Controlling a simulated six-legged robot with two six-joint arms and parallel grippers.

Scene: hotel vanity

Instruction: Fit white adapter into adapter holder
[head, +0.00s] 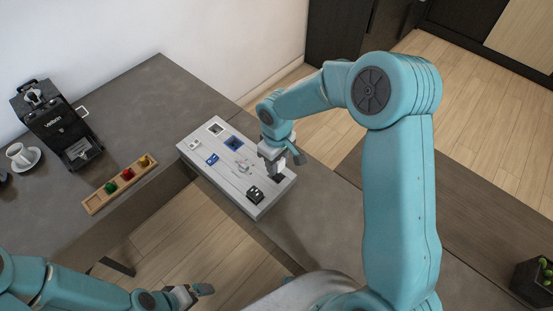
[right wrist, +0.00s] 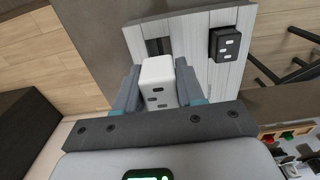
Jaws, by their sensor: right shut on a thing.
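The white adapter (right wrist: 158,80) is between the two fingers of my right gripper (right wrist: 160,90), which is shut on it. In the head view my right gripper (head: 273,160) is over the right end of the adapter holder (head: 225,182), a pale wood-grain board with sockets. A dark square recess (right wrist: 158,46) shows just beyond the adapter in the right wrist view, partly hidden by it. I cannot tell whether the adapter touches the board. My left gripper (head: 190,294) is low in the head view, away from the board; its opening is unclear.
The board also carries a black adapter (head: 255,194), a blue piece (head: 212,159) and a blue-edged recess (head: 233,143). A wooden tray (head: 118,186) with coloured pieces, a coffee machine (head: 58,127) and a cup (head: 20,154) stand to the left.

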